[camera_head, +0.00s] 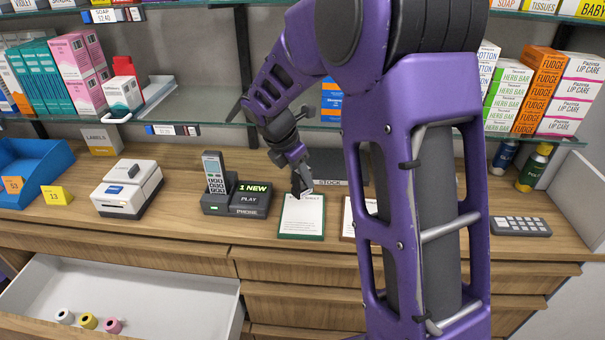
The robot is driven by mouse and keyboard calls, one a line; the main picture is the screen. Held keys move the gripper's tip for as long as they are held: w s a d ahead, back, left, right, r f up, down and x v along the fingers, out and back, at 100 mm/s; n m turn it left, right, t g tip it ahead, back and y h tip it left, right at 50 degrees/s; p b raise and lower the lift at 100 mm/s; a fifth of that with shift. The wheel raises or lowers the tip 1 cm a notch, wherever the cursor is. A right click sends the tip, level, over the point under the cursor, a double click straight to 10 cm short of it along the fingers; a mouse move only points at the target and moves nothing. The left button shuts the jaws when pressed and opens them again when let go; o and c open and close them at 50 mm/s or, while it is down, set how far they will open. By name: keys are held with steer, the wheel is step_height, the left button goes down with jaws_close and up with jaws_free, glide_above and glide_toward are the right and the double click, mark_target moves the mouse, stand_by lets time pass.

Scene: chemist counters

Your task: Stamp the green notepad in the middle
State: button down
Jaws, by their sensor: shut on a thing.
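The green notepad (301,232) lies on the wooden counter near the middle of the head view, a white sheet with print inside a green border. My gripper (299,176) points down over the notepad's top edge. It is shut on a small dark thing, which looks like the stamp; the fingers and the small size hide its shape. I cannot tell whether its lower end touches the paper. A second pad (347,222) with a brown border lies to the right, partly hidden by my arm.
A phone in its dock (236,198) stands left of the notepad, with a white label printer (127,190) further left. A keypad (520,226) lies at right. The open drawer (170,290) holds three small rolls at its left. Shelves with boxes hang behind.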

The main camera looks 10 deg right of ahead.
mark_target(303, 189)
steer(key=shift+f+b, duration=1.15)
steer(key=shift+f, duration=1.65)
steer(key=shift+s+f, duration=0.1)
steer(key=shift+f, duration=0.5)
step_height(303, 189, up, 3)
steer(key=shift+f+p, duration=0.1)
steer(key=shift+p, duration=1.15)
steer(key=shift+r, duration=2.15)
